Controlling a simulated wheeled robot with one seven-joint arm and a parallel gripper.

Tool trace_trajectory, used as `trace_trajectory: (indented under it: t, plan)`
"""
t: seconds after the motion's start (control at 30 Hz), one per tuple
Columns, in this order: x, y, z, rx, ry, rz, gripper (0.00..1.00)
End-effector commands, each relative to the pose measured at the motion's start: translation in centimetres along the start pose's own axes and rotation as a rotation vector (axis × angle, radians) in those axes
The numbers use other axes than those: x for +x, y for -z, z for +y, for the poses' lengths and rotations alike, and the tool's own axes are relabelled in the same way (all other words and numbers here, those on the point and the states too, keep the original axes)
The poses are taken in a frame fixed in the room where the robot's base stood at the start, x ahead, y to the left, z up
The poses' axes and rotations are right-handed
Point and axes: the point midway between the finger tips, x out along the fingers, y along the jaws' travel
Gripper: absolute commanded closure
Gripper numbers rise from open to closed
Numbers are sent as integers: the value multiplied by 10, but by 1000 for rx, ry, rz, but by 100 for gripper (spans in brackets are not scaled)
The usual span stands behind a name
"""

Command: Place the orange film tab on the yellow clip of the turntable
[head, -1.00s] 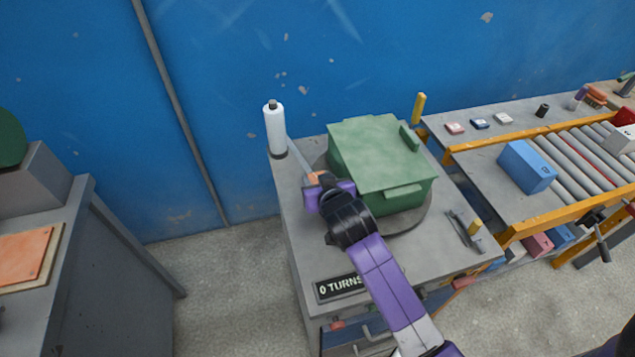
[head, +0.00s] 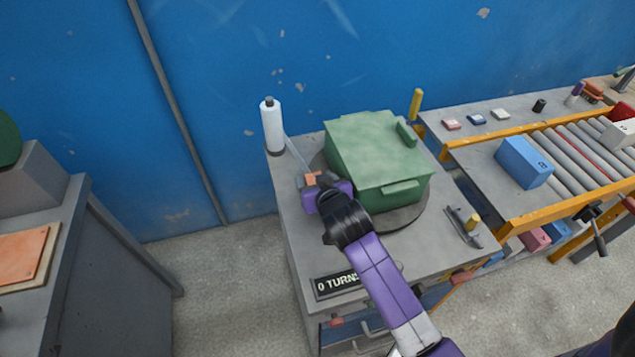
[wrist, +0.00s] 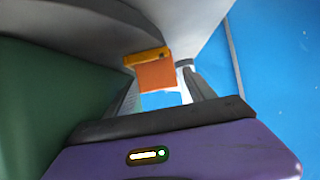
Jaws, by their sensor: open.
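The orange film tab (head: 310,178) is at the left edge of the turntable (head: 408,220), with the pale film strip (head: 296,158) running from it to the white roll (head: 272,128). In the wrist view, the tab (wrist: 157,76) lies against the yellow clip (wrist: 147,56), seemingly touching it. The clip sits at the turntable's rim; I cannot make it out in the head view. My gripper (head: 315,183) is close beside the tab. The wrist view shows its fingers (wrist: 163,90) apart, with the tab just beyond and between their tips.
A green block (head: 378,155) stands on the turntable, close to my gripper. A "0 TURNS" sign (head: 337,286) is at the bench's front. A tool with a yellow part (head: 466,226) lies at right. A roller conveyor (head: 575,165) with a blue box (head: 525,162) stands further right.

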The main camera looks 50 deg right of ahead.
Motion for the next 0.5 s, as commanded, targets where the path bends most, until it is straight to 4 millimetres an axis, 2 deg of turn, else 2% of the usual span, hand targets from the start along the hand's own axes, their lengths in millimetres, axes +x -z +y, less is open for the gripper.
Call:
trace_trajectory:
  t: [0.17, 0.5]
  plan:
    - [-18, 1, 0, -1, 1, 0, 37]
    - [-87, 1, 0, -1, 0, 0, 37]
